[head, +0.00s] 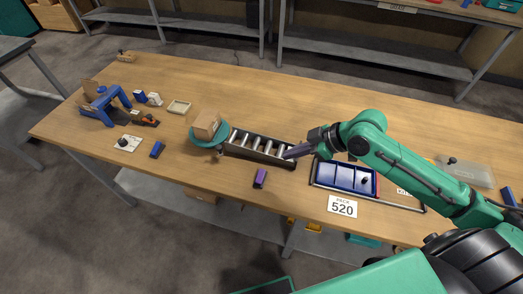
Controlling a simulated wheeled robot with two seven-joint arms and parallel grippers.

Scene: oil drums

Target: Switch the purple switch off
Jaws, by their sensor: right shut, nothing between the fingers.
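A small purple block (260,178), which looks like the purple switch, stands on the wooden table in front of the roller rack. Its lever position is too small to tell. My right gripper (288,155) is shut and empty. Its tips are over the right end of the roller rack, to the right of and beyond the purple block, apart from it. My left gripper is not in view.
The roller rack (233,150) has a cardboard box (206,124) on a teal round base (196,142) at its left. A blue divided tray (335,176) lies under my right arm. A small blue block (157,149) and a white plate with a black knob (128,143) lie left. Table front is clear around the purple block.

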